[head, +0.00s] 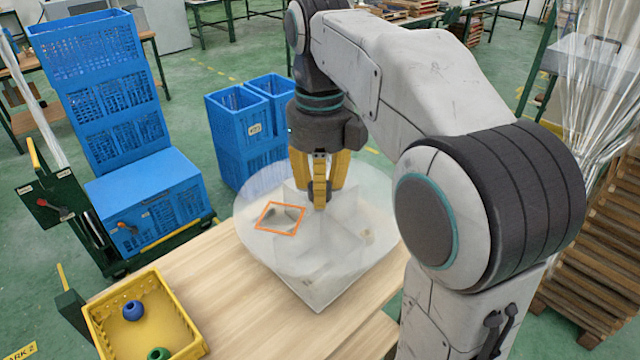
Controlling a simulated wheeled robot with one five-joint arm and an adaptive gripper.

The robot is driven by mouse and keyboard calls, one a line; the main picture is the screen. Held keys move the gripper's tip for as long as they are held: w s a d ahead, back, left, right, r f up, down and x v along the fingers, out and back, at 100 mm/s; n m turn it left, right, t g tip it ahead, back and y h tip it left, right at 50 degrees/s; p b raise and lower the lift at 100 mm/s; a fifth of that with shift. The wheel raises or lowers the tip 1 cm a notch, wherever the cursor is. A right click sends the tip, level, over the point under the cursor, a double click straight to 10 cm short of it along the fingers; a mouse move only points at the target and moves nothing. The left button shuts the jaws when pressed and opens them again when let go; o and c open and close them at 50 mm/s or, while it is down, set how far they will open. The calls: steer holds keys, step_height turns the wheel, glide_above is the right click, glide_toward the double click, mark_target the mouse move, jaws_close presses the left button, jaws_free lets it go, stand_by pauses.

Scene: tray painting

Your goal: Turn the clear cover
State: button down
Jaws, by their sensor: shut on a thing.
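The clear cover (258,205) is a round, see-through disc lying over a pale tray with compartments (318,290). Small dark shapes show in that window, too unclear to name. My gripper (320,196) points down at the middle of the cover, its yellow fingers shut on the knob there. The fingers hide most of the knob. A small brownish spot shows dimly through the cover on the right.
The tray stands on a wooden table (215,285). A yellow bin (188,338) at the front left holds a blue piece (133,310) and a green piece (159,354). Blue crates (150,190) stand beyond the table. Bare tabletop lies between bin and tray.

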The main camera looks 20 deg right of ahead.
steer(key=shift+f, duration=0.1)
steer(key=c, duration=0.8)
jaws_free()
steer(key=shift+r, duration=0.25)
steer(key=shift+r, duration=3.55)
